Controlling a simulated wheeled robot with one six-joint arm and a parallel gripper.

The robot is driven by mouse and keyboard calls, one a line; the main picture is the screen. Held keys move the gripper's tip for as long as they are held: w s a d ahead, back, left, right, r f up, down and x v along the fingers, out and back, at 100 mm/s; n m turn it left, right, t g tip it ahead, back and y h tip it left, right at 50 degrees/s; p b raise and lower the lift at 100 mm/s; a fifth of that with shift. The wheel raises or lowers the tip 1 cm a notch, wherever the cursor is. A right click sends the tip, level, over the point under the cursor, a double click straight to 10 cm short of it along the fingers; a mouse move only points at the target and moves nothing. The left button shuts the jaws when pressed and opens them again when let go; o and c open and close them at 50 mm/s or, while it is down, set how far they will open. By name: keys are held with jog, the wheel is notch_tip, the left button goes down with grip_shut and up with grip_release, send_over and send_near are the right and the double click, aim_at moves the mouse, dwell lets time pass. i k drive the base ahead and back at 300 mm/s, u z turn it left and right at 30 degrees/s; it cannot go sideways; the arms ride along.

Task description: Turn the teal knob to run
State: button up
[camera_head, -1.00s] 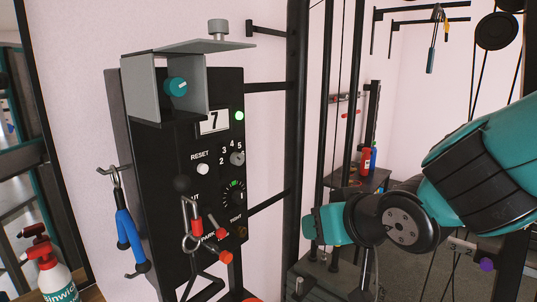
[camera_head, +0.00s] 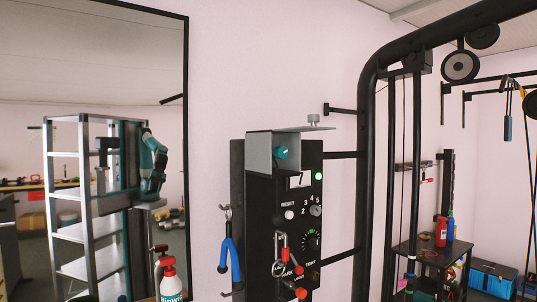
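The teal knob (camera_head: 280,153) sits near the top of a black control panel (camera_head: 262,222) on a frame by the wall. A grey metal hood (camera_head: 258,153) surrounds it at the top and left side. The knob's pointer and a "run" mark are too small to make out. Below it are a small display (camera_head: 299,180) reading 7, a lit green lamp (camera_head: 318,176), a white RESET button (camera_head: 289,215) and a numbered selector (camera_head: 315,211). My gripper is not directly in view. A teal arm shows only as a small reflection in the mirror (camera_head: 186,120).
A dark dial (camera_head: 311,240) and red-tipped levers (camera_head: 284,254) are low on the panel. A blue-handled item (camera_head: 231,255) hangs on its left side. A black tube frame (camera_head: 367,170) rises at right, with a small table (camera_head: 430,255) beyond.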

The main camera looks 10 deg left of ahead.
aim_at(279, 152)
jog(key=u, duration=0.1)
jog(key=i, duration=1)
jog(key=z, duration=0.4)
